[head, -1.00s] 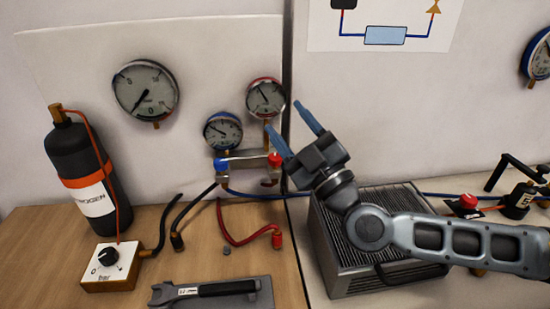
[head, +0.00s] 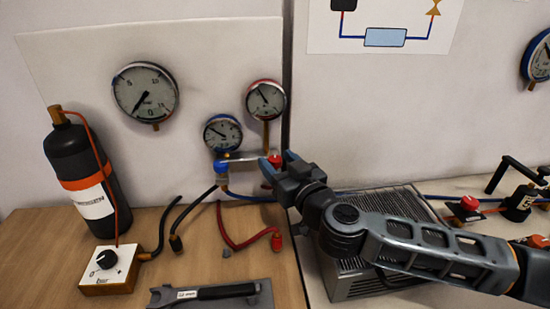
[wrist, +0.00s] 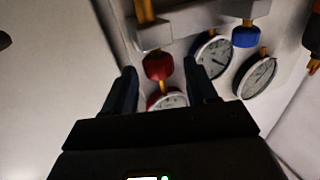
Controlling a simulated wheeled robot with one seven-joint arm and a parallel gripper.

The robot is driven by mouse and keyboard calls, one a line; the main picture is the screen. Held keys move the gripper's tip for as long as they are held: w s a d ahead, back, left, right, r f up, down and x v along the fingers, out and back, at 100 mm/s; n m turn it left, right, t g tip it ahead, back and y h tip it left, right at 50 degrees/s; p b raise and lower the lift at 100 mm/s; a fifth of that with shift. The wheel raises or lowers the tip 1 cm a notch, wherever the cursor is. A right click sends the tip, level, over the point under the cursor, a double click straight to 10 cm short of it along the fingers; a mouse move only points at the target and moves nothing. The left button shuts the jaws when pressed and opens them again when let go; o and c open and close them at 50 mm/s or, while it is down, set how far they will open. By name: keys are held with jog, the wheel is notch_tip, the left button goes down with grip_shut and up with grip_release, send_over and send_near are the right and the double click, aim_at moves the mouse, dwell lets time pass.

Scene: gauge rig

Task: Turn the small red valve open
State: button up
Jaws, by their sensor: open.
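The small red valve (head: 275,159) is a red knob on the right end of the metal manifold (head: 245,158), below the red-rimmed gauge. My gripper (head: 276,164) is open at the knob, its blue fingertips spread to either side and partly covering the manifold's right end. In the wrist view the red knob (wrist: 158,66) shows between the two dark fingertips of my gripper (wrist: 160,70), with nothing clamped. I cannot tell whether a finger touches it. The knob's turned position is not readable.
A blue knob (head: 221,166) is on the manifold's left end. Gauges hang above, including a blue-rimmed gauge (head: 222,132) and a red-rimmed gauge (head: 266,100). A ribbed grey box (head: 345,285) stands under my arm. Hoses and a wrench (head: 205,293) lie on the bench.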

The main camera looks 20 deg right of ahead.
jog(key=shift+w, duration=1.05)
jog(key=c, duration=0.9)
jog(key=r+p, duration=0.1)
jog(key=p, duration=0.1)
jog(key=shift+y+p, duration=0.3)
jog(key=shift+n+y+p, duration=0.5)
jog(key=shift+p, duration=0.5)
jog(key=shift+f+y+p, duration=0.25)
jog(key=shift+y+p, duration=0.05)
jog(key=shift+p, duration=0.1)
jog(key=shift+f+n, duration=0.15)
jog(key=shift+n, duration=0.15)
jog(key=o, duration=0.9)
